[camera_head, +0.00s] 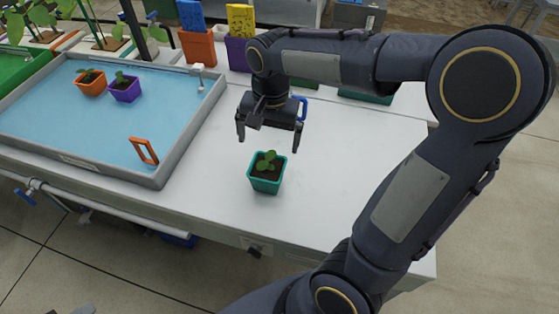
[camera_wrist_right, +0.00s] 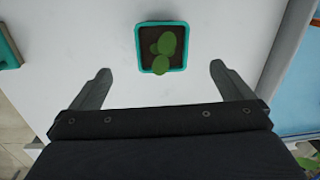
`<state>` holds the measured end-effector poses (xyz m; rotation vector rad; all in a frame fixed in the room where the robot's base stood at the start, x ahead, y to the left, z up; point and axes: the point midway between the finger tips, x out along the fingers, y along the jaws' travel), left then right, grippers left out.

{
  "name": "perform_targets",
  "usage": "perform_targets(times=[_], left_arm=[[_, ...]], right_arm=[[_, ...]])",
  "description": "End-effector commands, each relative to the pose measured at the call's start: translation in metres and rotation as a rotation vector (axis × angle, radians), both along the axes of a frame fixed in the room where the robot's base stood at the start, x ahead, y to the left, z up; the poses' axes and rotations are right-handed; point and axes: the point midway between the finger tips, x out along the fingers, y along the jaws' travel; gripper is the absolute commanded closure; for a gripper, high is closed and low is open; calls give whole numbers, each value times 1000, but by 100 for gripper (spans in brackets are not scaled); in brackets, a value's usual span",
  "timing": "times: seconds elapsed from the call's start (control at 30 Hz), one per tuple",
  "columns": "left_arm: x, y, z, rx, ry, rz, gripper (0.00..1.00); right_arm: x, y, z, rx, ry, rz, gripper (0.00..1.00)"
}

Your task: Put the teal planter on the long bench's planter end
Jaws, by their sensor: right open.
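The teal planter (camera_head: 266,179) stands upright on the white bench top (camera_head: 350,150), to the right of the blue tray, with a small green plant in dark soil. My right gripper (camera_head: 268,146) is open and empty, above and just behind the planter in the head view. In the right wrist view the teal planter (camera_wrist_right: 162,62) lies ahead of the two spread fingertips (camera_wrist_right: 161,72), roughly centred between them. The fingers do not touch it. My left gripper is not in view.
A grey-rimmed blue tray (camera_head: 200,115) holds an orange planter (camera_head: 90,82), a purple planter (camera_head: 124,88) and an orange frame (camera_head: 144,151). Orange (camera_head: 198,48) and purple (camera_head: 238,55) containers stand at the back. Bare bench surrounds the teal planter.

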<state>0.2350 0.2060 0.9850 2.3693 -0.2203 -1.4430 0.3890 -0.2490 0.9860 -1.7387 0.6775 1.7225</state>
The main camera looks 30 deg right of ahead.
Motion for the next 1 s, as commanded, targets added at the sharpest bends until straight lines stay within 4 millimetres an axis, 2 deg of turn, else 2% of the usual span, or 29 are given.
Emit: perform_targets(times=[0.17, 0.3, 0.5, 0.7, 1.0], left_arm=[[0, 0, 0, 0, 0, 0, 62], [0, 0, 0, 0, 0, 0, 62], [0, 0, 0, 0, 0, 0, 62], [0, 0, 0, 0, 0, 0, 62], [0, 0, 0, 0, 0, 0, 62]], right_arm=[[-53, 4, 13, 117, -146, 179, 0], [-95, 16, 15, 162, -298, 342, 0], [-137, 34, 7, 140, -483, 527, 0], [-152, 43, -1, 103, -566, 609, 0], [-153, 44, -2, 99, -573, 620, 0]])
